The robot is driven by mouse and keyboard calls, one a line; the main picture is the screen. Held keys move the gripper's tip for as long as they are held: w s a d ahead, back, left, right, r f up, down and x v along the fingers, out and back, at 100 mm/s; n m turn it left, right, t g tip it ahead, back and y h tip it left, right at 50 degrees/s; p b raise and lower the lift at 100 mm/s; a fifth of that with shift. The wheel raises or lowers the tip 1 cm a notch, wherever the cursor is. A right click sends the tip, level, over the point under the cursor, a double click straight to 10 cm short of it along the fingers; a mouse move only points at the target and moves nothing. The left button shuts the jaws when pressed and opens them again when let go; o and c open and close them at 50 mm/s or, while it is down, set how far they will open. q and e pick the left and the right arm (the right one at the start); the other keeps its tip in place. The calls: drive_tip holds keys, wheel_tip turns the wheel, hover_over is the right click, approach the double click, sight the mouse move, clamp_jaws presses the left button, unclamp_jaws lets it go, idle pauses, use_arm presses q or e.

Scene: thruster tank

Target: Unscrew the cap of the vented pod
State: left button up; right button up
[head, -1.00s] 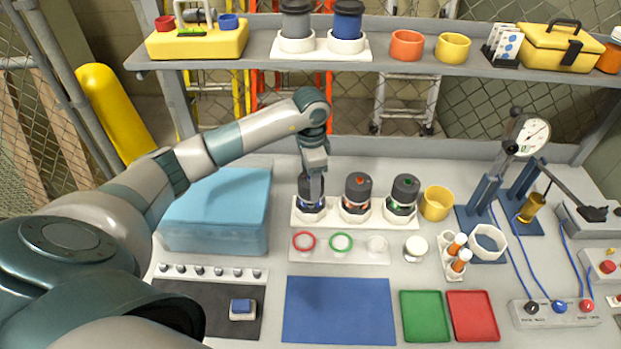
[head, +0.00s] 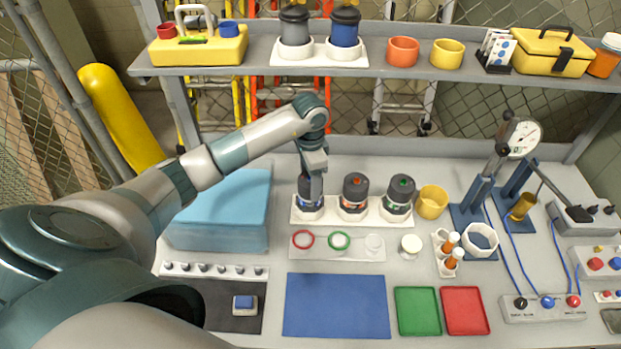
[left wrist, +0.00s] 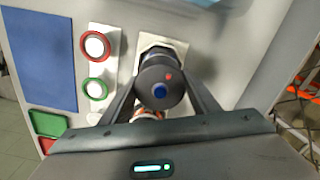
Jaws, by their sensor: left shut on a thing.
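Three dark-capped pods stand upright in a white rack (head: 333,216). The left pod (head: 305,197) has a blue ring light, the middle pod (head: 354,190) a red-orange mark on its cap, the right pod (head: 400,191) a green one. My left gripper (head: 315,192) points down and is shut on the left pod's dark cap. In the left wrist view the cap (left wrist: 148,98) sits between the two fingers (left wrist: 165,88), with a blue centre and a small red dot near its edge. The gripper hides part of this pod in the head view. My right gripper is not in view.
A white plate with a red ring (head: 302,240) and a green ring (head: 339,241) lies in front of the rack. A blue box (head: 220,205) stands left, a yellow cup (head: 431,202) right. The blue mat (head: 336,305) is clear. A shelf (head: 400,70) spans the back.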

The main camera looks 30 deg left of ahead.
use_arm(q)
drive_tip(key=shift+r+p, duration=0.1)
drive_tip(key=shift+p, duration=0.25)
drive_tip(key=shift+d+n, duration=0.1)
drive_tip(key=shift+n, duration=0.7)
drive_tip(key=shift+s, duration=0.1)
drive_tip(key=o, duration=1.1)
drive_tip(key=shift+a, duration=0.2)
drive_tip(key=shift+c, duration=0.2)
